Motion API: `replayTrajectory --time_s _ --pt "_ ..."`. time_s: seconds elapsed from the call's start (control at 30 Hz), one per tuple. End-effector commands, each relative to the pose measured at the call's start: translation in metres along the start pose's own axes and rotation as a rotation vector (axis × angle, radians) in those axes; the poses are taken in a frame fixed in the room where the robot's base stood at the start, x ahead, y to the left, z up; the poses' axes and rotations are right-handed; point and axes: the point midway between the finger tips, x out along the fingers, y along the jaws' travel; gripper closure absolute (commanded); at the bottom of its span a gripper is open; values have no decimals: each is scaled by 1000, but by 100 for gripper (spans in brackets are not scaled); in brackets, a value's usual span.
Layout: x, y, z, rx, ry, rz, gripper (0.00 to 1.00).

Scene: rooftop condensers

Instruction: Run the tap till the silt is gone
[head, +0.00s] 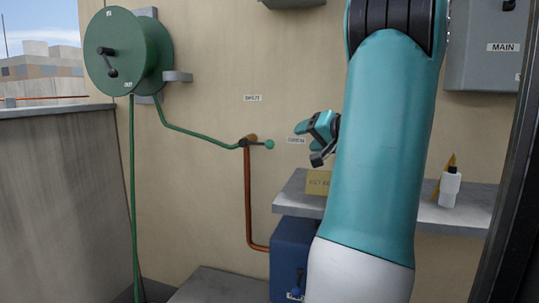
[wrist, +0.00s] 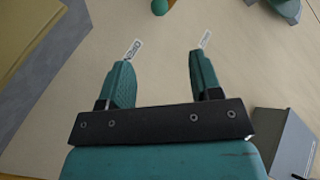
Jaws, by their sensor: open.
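The tap (head: 250,141) is on the tan wall at the top of a copper pipe (head: 248,200). Its lever ends in a round green knob (head: 269,145) pointing right. The knob (wrist: 160,7) also shows at the top edge of the wrist view, beyond my fingertips. My gripper (head: 309,143) is open and empty, a little right of the knob and apart from it. Its two teal fingers (wrist: 162,58) stand spread in the wrist view. A green hose (head: 195,130) runs from the tap to the hose reel (head: 128,50). No water or silt is visible.
A grey shelf (head: 455,218) holds a yellow sign (head: 318,182) and a white bottle (head: 449,187). A blue box (head: 288,250) stands below the shelf. A grey cabinet marked MAIN (head: 485,60) hangs at right. My arm hides part of the wall and shelf.

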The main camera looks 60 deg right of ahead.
Motion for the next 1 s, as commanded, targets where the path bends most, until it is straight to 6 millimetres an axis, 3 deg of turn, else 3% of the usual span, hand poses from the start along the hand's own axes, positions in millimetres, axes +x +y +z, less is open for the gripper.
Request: replayTrajectory --time_s 0.17,0.7,1.0 --pt "16 1 -1 1 3 -2 42" --pt "135 0 0 1 -1 -1 42" --pt "169 1 -1 1 3 2 42"
